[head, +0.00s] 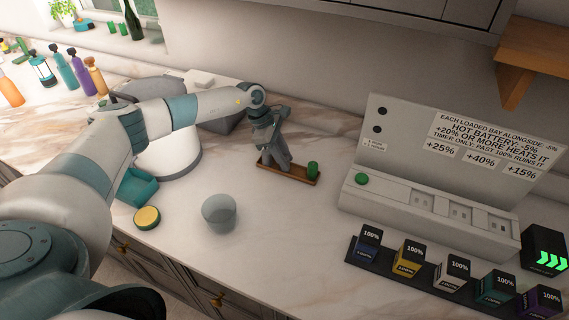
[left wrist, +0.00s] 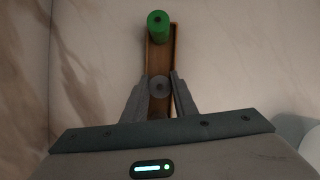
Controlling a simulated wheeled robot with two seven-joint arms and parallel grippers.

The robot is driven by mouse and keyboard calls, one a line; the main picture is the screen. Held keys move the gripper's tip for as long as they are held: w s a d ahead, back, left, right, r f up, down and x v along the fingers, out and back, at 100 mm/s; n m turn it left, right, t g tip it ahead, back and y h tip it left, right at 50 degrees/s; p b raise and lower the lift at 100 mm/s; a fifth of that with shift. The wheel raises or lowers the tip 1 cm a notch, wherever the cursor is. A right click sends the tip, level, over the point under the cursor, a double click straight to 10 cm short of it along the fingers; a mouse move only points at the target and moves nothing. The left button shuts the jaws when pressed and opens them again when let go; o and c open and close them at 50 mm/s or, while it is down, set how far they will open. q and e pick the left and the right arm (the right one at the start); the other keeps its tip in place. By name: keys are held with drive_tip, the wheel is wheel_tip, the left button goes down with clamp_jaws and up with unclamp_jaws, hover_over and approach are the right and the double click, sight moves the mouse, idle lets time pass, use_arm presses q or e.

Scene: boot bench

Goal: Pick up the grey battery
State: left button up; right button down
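The grey battery (left wrist: 160,83) stands upright in a narrow wooden tray in the left wrist view, its round top facing the camera. My left gripper (head: 277,166) reaches down over the tray (head: 300,177), and its fingers (left wrist: 160,80) lie on both sides of the grey battery. I cannot tell whether they press on it or leave a small gap. The gripper hides the grey battery in the head view. A green battery (head: 312,169) stands at the tray's other end; it also shows in the left wrist view (left wrist: 158,26). My right gripper is not in view.
A pale device with bays (head: 430,215) and a row of labelled blocks (head: 410,257) stand to the right. Bottles (head: 82,70) stand far left.

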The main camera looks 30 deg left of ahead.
use_arm(q)
drive_tip(key=shift+r, duration=0.15)
clamp_jaws()
drive_tip(key=shift+r+b, duration=0.45)
drive_tip(key=shift+b, duration=0.15)
drive_tip(key=r, duration=0.1)
drive_tip(key=r+b, duration=0.2)
drive_tip(key=shift+s+d, duration=0.2)
drive_tip(key=shift+s, duration=0.05)
drive_tip(key=s+d+r+b, duration=0.5)
drive_tip(key=s+r, duration=0.2)
drive_tip(key=s, duration=0.2)
drive_tip(key=shift+s+d, duration=0.2)
drive_tip(key=shift+s, duration=0.1)
drive_tip(key=shift+s, duration=0.15)
